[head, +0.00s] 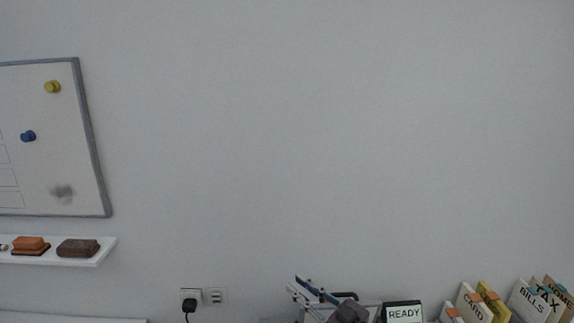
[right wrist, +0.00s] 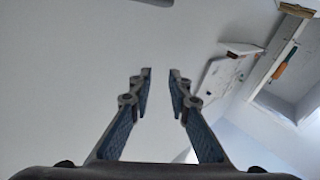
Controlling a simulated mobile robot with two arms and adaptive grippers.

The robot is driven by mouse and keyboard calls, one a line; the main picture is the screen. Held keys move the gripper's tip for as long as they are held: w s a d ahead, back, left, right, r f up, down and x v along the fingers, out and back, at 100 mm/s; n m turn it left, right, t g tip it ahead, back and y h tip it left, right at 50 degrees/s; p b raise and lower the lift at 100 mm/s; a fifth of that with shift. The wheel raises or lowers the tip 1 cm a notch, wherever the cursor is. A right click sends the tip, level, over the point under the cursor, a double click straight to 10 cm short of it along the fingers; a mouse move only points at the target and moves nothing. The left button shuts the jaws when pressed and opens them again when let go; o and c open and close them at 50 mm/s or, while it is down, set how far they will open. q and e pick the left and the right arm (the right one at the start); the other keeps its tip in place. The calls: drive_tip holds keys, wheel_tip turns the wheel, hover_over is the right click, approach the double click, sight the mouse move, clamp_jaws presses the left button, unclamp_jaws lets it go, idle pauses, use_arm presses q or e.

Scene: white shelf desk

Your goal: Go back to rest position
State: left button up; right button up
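My right gripper (head: 294,283) shows at the bottom of the head view, right of centre, with its fingers pointing up and to the left in front of the wall. In the right wrist view its two fingers (right wrist: 160,72) stand apart with a clear gap between the tips. Nothing is held between them. My left gripper is in neither view.
A READY sign (head: 404,313) stands just right of my right gripper. Labelled folders (head: 530,302) stand at the lower right. A whiteboard (head: 45,140) and a white ledge (head: 60,260) are at the left. The wall above is clear.

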drive_tip(key=s+d+f+m+h, duration=0.9)
drive_tip(key=s+d+f+h, duration=0.2)
drive_tip(key=s+d+h, duration=0.15)
drive_tip(key=s+d+f+g, duration=0.2)
drive_tip(key=s+g, duration=0.1)
drive_tip(key=s, duration=0.7)
drive_tip(key=s+d+f+g+h, duration=0.15)
drive_tip(key=s+g, duration=0.25)
drive_tip(key=s, duration=0.5)
drive_tip(key=s+d+f+g, duration=0.1)
drive_tip(key=s+f+g, duration=0.15)
drive_tip(key=s, duration=0.75)
wheel_tip(320, 180, down, 31)
drive_tip(key=g+b, duration=0.2)
drive_tip(key=b, duration=0.5)
drive_tip(key=s+d+f+b, duration=0.1)
drive_tip(key=s+f+b, duration=0.2)
drive_tip(key=s+f, duration=0.6)
drive_tip(key=s+d+f+b, duration=0.2)
drive_tip(key=s+f, duration=0.7)
drive_tip(key=f, duration=0.6)
drive_tip(key=shift+s+g+b, duration=0.2)
drive_tip(key=shift+g+b, duration=0.25)
